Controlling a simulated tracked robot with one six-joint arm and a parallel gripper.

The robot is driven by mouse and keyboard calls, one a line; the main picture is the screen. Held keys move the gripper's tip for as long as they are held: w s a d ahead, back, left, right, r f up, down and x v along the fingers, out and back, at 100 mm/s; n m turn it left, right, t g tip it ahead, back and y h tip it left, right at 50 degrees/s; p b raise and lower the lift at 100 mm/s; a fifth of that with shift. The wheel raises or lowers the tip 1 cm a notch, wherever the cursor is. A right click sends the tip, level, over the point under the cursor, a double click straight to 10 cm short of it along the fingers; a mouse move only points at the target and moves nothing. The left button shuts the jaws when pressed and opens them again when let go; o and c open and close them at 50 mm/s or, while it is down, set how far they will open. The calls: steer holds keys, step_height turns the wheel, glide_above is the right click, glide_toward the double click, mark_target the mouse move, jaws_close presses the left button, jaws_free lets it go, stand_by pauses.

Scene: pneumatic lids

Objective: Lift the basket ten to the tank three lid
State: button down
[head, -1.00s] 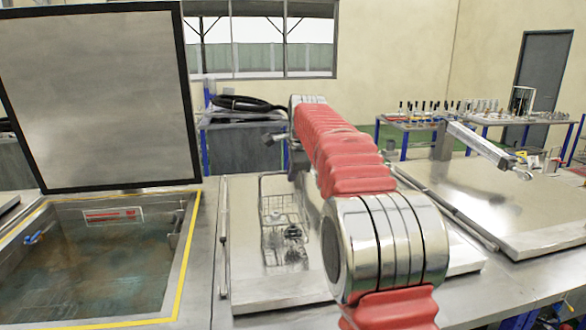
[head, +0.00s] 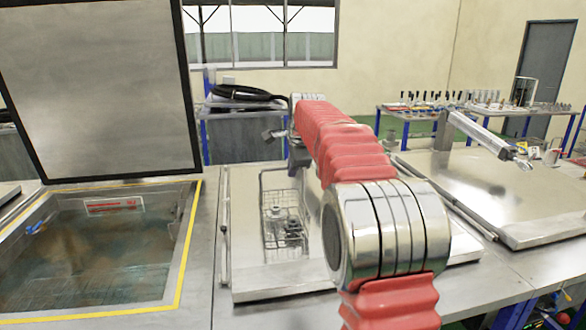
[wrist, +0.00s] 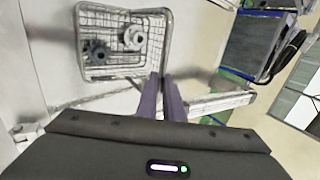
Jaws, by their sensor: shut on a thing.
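The basket (head: 284,238) is a wire basket with a tall handle, holding a few dark and grey metal parts. In the head view it is over the closed metal lid (head: 255,281) in the middle; whether it touches the lid I cannot tell. My gripper (head: 297,160) is at the upper right of the basket, partly hidden by my arm. In the wrist view the basket (wrist: 124,42) is at upper left, and my gripper (wrist: 164,84) is shut on its handle at the basket's lower right corner. No lid number is readable.
An open tank (head: 95,255) of murky liquid with a yellow border is at left, its lid (head: 95,85) raised upright behind. Another closed lid (head: 500,200) with a cylinder (head: 490,140) is at right. Benches with tools stand behind.

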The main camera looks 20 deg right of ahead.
steer(key=shift+f, duration=0.4)
stand_by(0.3)
steer(key=c, duration=1.8)
jaws_free()
steer(key=shift+c, duration=0.2)
steer(key=shift+f, duration=0.15)
steer(key=v, duration=1.4)
